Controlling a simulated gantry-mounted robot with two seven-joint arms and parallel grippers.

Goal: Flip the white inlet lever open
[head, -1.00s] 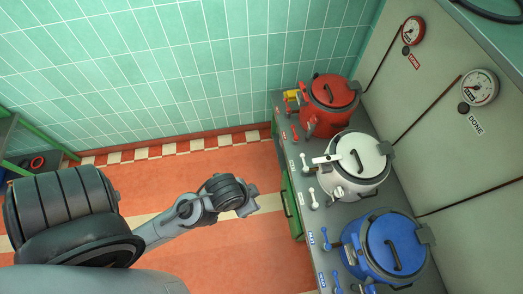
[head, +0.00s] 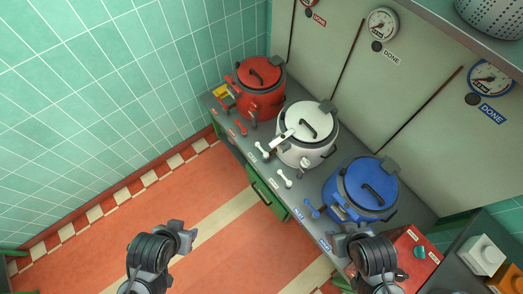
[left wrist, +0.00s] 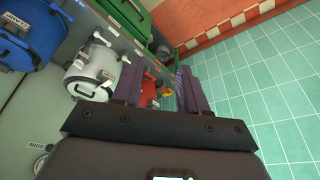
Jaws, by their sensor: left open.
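The white kettle (head: 300,150) stands on the counter between the red and blue kettles. Two white levers stand on the counter's front strip before it, one on the left (head: 263,152) and one on the right (head: 286,179); their labels are too small to read. My left gripper (head: 182,234) is over the floor, left of and apart from the counter. In the left wrist view its fingers (left wrist: 157,82) are open and empty, with the white kettle (left wrist: 88,75) and white levers to their left. My right gripper (head: 348,238) is near the blue kettle's front; its jaw opening is unclear.
The red kettle (head: 262,88) and its red levers are at the far end, with a yellow item (head: 221,91) beside them. The blue kettle (head: 358,185) with blue levers (head: 312,208) is nearer. A red box (head: 412,255) is at the lower right. The floor left of the counter is clear.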

